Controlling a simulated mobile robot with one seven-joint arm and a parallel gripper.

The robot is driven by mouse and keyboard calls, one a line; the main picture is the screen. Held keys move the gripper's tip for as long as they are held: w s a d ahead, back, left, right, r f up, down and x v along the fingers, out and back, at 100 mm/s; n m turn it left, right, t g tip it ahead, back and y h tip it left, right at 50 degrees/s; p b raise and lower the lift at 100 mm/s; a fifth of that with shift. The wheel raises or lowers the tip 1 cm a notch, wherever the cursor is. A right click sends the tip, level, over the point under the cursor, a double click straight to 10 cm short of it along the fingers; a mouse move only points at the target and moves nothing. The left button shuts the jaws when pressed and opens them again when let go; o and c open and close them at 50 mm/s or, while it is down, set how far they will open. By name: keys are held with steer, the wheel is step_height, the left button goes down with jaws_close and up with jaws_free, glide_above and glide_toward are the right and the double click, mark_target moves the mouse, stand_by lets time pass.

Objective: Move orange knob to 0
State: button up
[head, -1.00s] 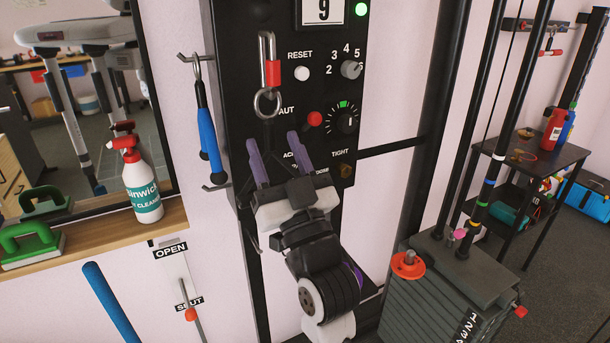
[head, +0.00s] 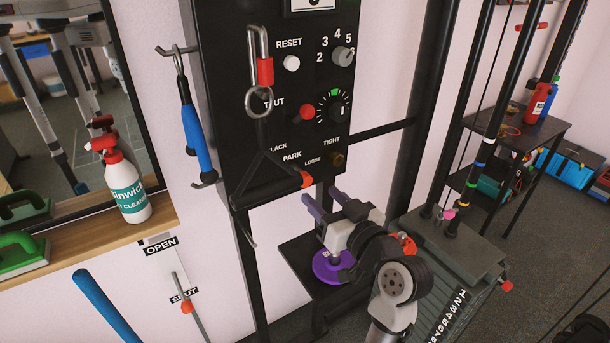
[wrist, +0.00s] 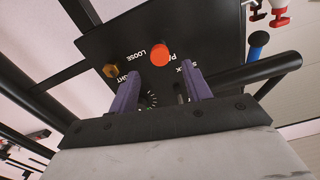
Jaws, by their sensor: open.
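An orange knob (head: 306,179) sticks out at the lower part of the black panel (head: 222,100), under the PARK label, at the end of what looks like a black bar. In the wrist view the orange knob (wrist: 159,55) shows beyond and between my two purple fingers. No 0 mark is readable here. My gripper (head: 338,200) is open and empty, below and right of the knob, apart from it. Other knobs on the panel are a red one (head: 307,112), a grey selector (head: 342,56) with numbers, a black dial (head: 341,112) and a brown knob (head: 338,159).
A grey weight stack (head: 450,255) with an orange-red part stands right of my arm. A purple disc (head: 333,267) lies below my gripper. A spray bottle (head: 125,185) stands on the left ledge.

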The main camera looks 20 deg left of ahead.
mark_target(307, 182)
steer(key=p+x, duration=0.1)
steer(key=x, duration=0.6)
steer(key=shift+w+a+p, duration=0.15)
steer(key=shift+p, duration=0.25)
jaws_close()
